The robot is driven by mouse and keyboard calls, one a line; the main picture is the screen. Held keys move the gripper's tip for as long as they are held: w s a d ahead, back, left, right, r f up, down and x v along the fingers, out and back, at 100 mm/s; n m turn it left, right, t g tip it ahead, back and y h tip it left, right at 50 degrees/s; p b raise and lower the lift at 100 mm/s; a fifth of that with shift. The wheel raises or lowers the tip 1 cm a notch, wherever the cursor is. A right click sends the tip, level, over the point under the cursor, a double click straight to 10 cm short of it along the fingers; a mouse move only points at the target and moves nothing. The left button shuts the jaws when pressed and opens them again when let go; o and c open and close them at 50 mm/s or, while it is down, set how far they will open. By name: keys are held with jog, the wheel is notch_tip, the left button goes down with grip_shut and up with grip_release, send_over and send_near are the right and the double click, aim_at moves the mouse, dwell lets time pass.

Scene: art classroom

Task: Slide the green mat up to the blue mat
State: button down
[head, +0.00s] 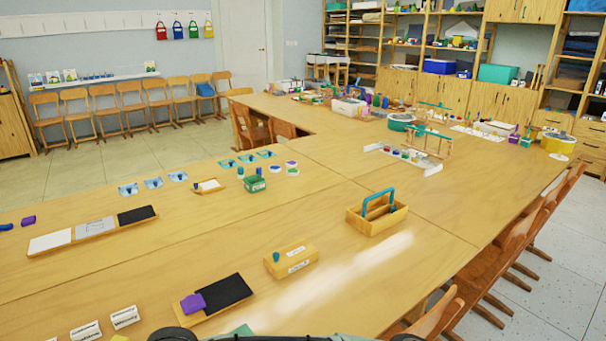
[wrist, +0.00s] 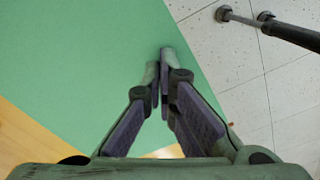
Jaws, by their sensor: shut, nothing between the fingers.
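The green mat (wrist: 80,60) fills the upper left of the wrist view, flat, with its right edge running beside the floor. Whether the tips touch the mat I cannot tell. I cannot make out the blue mat in either view.
Wooden tabletop (wrist: 20,135) shows at the mat's lower left. Pale floor tiles (wrist: 270,85) lie to the right. On the table (head: 340,290) are a black-and-purple board set (head: 228,290), a wooden box (head: 292,259) and a blue-handled caddy (head: 377,217). Chairs (head: 500,255) line the right side.

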jog(key=shift+w+d, duration=0.1)
jog(key=shift+d, duration=0.05)
jog(key=shift+w+d, duration=0.2)
jog(key=shift+d, duration=0.05)
jog(key=shift+r, duration=3.55)
